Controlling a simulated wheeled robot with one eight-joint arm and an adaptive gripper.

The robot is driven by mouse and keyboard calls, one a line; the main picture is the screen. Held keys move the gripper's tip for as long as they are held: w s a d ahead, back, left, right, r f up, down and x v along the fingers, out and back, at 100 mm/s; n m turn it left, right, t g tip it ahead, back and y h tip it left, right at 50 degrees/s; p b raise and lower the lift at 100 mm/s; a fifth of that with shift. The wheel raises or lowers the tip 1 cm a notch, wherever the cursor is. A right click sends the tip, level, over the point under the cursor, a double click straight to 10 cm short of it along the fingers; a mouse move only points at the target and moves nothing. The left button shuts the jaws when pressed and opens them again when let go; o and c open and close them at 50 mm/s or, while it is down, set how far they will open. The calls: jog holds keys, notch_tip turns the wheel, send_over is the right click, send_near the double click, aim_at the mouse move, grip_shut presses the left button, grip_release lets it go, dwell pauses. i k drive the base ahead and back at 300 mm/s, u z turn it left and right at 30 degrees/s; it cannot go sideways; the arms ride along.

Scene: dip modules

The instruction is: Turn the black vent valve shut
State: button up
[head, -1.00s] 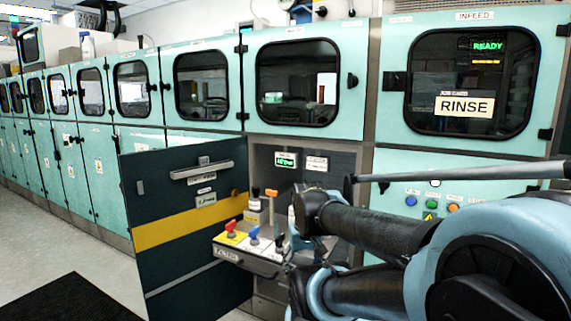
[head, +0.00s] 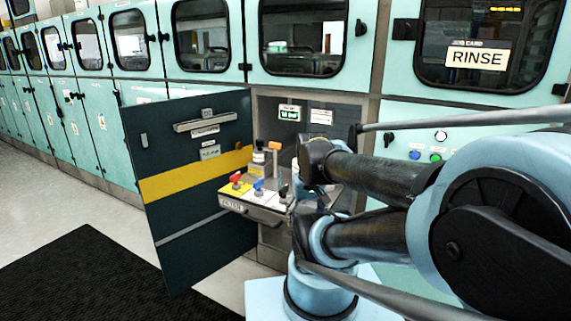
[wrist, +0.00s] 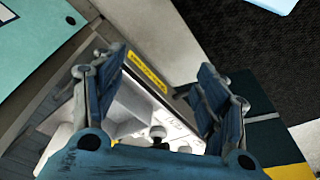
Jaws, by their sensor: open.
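In the head view a pulled-out tray (head: 258,212) holds a red valve handle (head: 236,179), a blue one (head: 258,185) and, at its right end, a small black handle (head: 283,190), partly covered by my arm. An orange-topped lever (head: 274,147) stands behind them. My gripper shows in the wrist view (wrist: 151,72), its two fingers wide apart with nothing between their tips. Below and between the fingers is a dark round knob (wrist: 157,132) on the pale tray; which valve it belongs to I cannot tell. My gripper is apart from it.
An open dark door with a yellow band (head: 190,180) stands left of the tray. A bottle (head: 259,153) stands behind the valves. Teal cabinets line the back. A black mat (head: 80,270) lies on the open floor at left.

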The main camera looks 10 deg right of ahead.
aim_at(282, 193)
jog(key=z, duration=0.3)
jog(key=k, duration=1.55)
jog(key=u, duration=0.25)
jog(key=i, duration=1)
